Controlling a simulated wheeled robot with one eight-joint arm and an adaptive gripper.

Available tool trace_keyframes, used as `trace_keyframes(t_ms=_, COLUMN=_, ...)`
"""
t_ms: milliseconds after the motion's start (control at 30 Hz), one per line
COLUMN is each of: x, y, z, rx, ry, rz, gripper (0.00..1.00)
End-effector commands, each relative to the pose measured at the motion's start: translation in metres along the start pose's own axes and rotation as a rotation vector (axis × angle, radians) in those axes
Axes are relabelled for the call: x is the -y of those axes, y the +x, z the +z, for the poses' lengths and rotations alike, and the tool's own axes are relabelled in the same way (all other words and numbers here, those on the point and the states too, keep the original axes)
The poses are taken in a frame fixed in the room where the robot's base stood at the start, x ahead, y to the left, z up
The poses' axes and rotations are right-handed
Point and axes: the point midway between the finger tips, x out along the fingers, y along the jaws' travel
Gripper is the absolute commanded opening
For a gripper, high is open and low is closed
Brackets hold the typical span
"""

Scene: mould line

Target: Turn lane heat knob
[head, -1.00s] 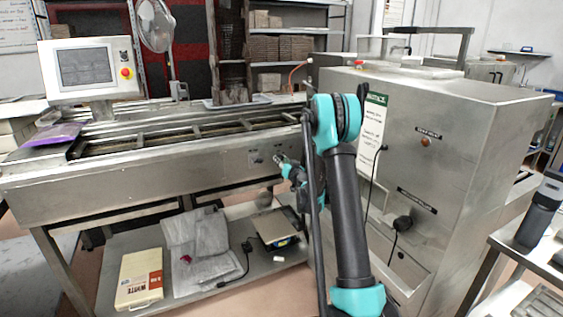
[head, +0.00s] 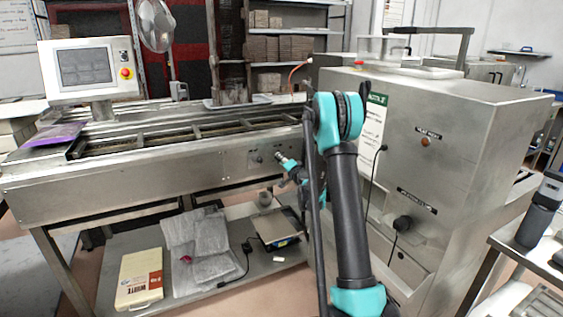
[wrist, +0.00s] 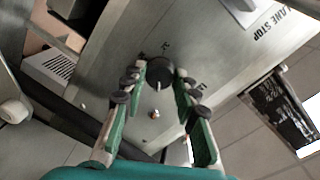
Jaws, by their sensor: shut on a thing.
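The lane heat knob (wrist: 159,71) is a round black knob with a pale pointer mark, on the metal side panel (wrist: 205,55) in the wrist view. My gripper (wrist: 158,76) has one finger on each side of it, with dark pads against its sides, and is shut on it. In the head view my gripper (head: 281,159) is at the right end of the conveyor's front panel (head: 262,157). The knob itself cannot be made out there, and its lettering is mostly hidden.
A small brass-coloured stud (wrist: 154,114) sits beside the knob, between my fingers. Lane stop lettering (wrist: 274,23) is at the panel's edge. A large steel cabinet (head: 465,130) stands right of my arm. The lower shelf (head: 205,270) holds a scale (head: 278,228) and bags.

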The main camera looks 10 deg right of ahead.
Motion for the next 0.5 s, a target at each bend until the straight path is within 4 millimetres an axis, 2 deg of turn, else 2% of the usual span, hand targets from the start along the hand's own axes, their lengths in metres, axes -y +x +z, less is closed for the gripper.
trace_keyframes(t_ms=500, x=-0.0009, y=-0.0011, z=-0.0011, rx=0.022, ry=0.488, rz=0.005, gripper=0.0)
